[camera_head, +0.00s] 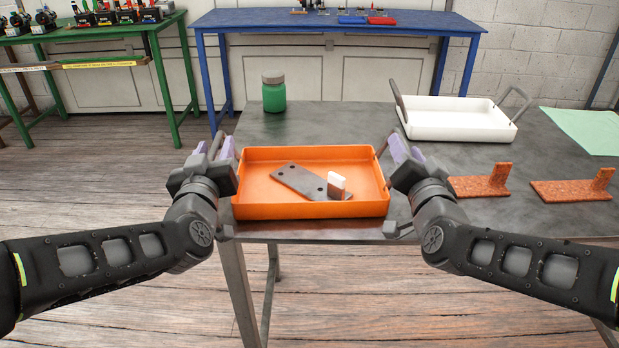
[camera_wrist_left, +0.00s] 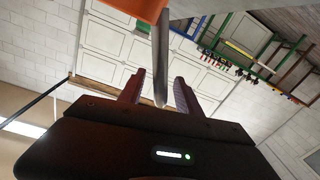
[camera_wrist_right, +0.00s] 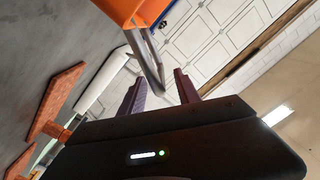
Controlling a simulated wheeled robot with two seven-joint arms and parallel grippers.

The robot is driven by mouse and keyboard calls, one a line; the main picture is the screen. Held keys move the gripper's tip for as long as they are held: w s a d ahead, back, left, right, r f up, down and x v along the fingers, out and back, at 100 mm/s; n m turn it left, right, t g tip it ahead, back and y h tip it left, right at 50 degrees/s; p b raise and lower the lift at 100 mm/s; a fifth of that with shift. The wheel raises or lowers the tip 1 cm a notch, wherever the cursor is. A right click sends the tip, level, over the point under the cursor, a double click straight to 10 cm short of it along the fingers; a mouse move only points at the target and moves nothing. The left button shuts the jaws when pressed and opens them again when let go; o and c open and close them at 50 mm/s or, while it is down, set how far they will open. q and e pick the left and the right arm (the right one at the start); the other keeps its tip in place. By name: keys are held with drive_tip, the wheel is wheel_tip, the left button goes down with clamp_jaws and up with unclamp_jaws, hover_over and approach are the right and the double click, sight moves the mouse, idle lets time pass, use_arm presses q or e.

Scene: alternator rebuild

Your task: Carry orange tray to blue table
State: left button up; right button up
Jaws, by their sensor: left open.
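The orange tray (camera_head: 310,208) sits on the grey metal table (camera_head: 330,118) near its front left edge. It holds a flat grey plate with holes (camera_head: 298,182) and a small white-topped block (camera_head: 336,184). My left gripper (camera_head: 215,147) is open at the tray's left handle; in the left wrist view the handle bar (camera_wrist_left: 160,60) lies between the spread fingers. My right gripper (camera_head: 396,147) is at the right handle; in the right wrist view its fingers are apart, with that handle (camera_wrist_right: 148,60) between them. The blue table (camera_head: 270,20) stands behind, against the wall.
A white tray with handles (camera_head: 455,122), a green jar (camera_head: 273,93), two orange-brown brackets (camera_head: 480,184) and a pale green mat (camera_head: 590,128) are on the grey table. The blue table bears blue and red trays (camera_head: 382,20). A green table (camera_head: 110,35) stands left, with open floor before it.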

use_arm(q)
drive_tip(key=shift+w, duration=1.2)
use_arm(e)
drive_tip(key=shift+w+a, duration=0.1)
drive_tip(key=shift+w, duration=1.1)
use_arm(q)
drive_tip(key=shift+c, duration=0.5)
use_arm(e)
drive_tip(key=shift+c, duration=0.6)
use_arm(q)
clamp_jaws()
use_arm(e)
clamp_jaws()
